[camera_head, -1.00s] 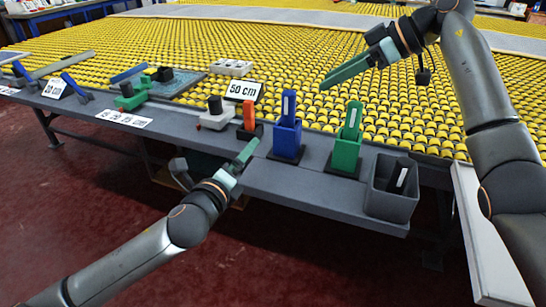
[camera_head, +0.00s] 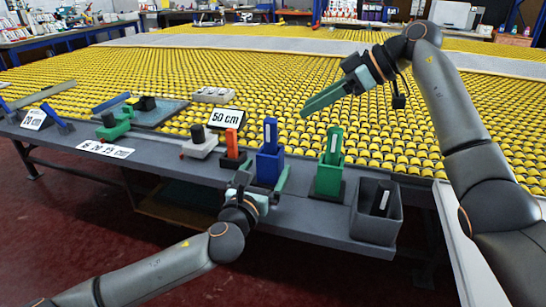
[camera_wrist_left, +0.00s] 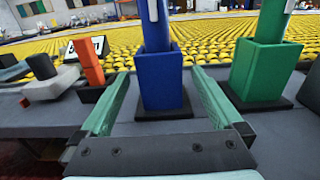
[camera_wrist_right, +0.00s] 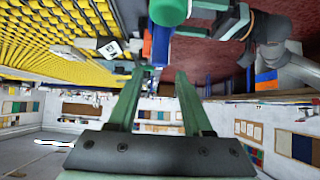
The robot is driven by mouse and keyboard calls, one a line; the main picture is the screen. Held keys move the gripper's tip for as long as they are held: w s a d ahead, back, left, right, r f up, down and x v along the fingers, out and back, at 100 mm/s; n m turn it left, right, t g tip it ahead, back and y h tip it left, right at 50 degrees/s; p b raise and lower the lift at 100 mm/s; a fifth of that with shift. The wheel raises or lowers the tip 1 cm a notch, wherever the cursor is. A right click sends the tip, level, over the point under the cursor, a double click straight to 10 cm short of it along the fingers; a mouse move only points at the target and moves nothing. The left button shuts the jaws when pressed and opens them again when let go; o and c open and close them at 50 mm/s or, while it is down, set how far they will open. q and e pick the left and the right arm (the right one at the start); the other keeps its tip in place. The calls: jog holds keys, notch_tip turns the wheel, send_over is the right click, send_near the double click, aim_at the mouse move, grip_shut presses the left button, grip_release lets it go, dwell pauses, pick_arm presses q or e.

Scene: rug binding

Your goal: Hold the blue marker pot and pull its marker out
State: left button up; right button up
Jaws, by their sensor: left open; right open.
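The blue marker pot (camera_head: 269,168) stands upright on the grey bench, with a blue marker (camera_head: 270,132) with a white label standing in it. My left gripper (camera_head: 264,178) is open just in front of the pot. In the left wrist view the blue pot (camera_wrist_left: 160,82) stands between and beyond the two fingers (camera_wrist_left: 160,100), and no contact shows. My right gripper (camera_head: 315,105) is open and empty above the yellow rollers, to the right of the marker and higher. In the right wrist view the blue marker (camera_wrist_right: 160,40) shows beyond the fingers (camera_wrist_right: 155,85).
A green pot with a green marker (camera_head: 331,165) stands close to the right, then a grey bin (camera_head: 376,222). An orange block (camera_head: 232,143) and a grey-white tool (camera_head: 200,145) stand to the left. A "50 cm" sign (camera_head: 226,119) is behind. Yellow rollers cover the table beyond.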

aim_at(274, 155)
pick_arm(q)
jog(key=shift+x, duration=3.5)
jog(key=shift+c, duration=0.4)
